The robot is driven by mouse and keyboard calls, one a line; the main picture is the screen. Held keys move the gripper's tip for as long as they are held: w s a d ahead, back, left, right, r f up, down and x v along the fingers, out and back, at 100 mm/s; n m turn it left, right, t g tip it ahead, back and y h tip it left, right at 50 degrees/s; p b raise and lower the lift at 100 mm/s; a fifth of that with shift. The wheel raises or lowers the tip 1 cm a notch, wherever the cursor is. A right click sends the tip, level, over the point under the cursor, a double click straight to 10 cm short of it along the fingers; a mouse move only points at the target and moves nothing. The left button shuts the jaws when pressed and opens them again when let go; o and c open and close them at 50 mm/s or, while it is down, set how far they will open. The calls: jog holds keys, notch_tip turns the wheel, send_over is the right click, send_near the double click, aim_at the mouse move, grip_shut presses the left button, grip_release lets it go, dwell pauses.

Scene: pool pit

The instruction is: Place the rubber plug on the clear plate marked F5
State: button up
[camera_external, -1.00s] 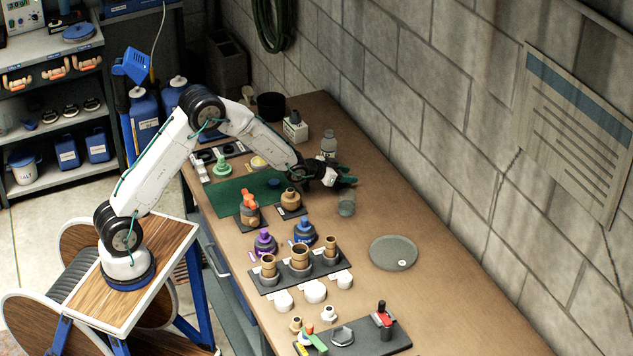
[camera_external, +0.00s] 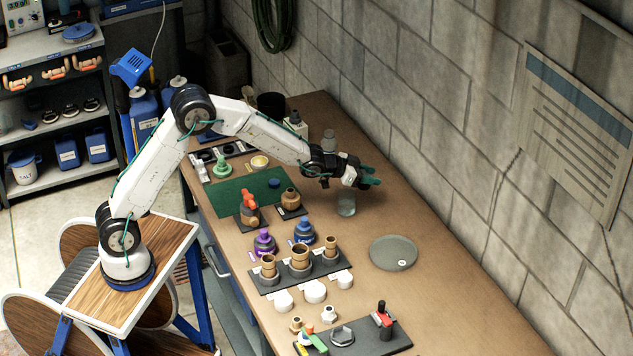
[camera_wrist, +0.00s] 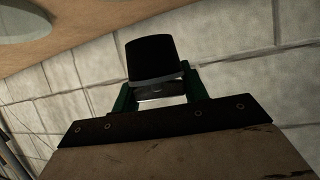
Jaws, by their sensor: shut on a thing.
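My gripper (camera_external: 370,177) is above the back part of the workbench, left of the wall. In the wrist view its green fingers (camera_wrist: 158,92) are shut on a black rubber plug (camera_wrist: 152,58), which has a broad, slightly tapered body. The plug cannot be made out clearly in the external view. A round, greenish see-through plate (camera_external: 388,256) lies flat on the bench, below and right of my gripper in the picture and apart from it. It has a small white tag whose marking is too small to read. Part of a similar round disc (camera_wrist: 28,20) shows top left in the wrist view.
A clear jar (camera_external: 346,204) stands just below my gripper, and a clear bottle (camera_external: 329,141) behind it. Valves, a black holder with tan cups (camera_external: 300,262) and white caps stand left of the plate. The bench around the plate is clear; the block wall borders it.

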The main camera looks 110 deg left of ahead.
aim_at(399, 251)
jog(key=w+d+r+m+t+h, duration=0.2)
jog(key=w+d+m+h, duration=0.1)
jog(key=w+d, duration=1.35)
jog(key=f, duration=0.6)
jog(key=s+f, duration=0.1)
jog(key=f, duration=0.3)
jog(key=shift+s+d, duration=0.1)
jog(key=shift+d, duration=0.2)
jog(key=shift+f, duration=0.15)
jog(key=o, duration=1)
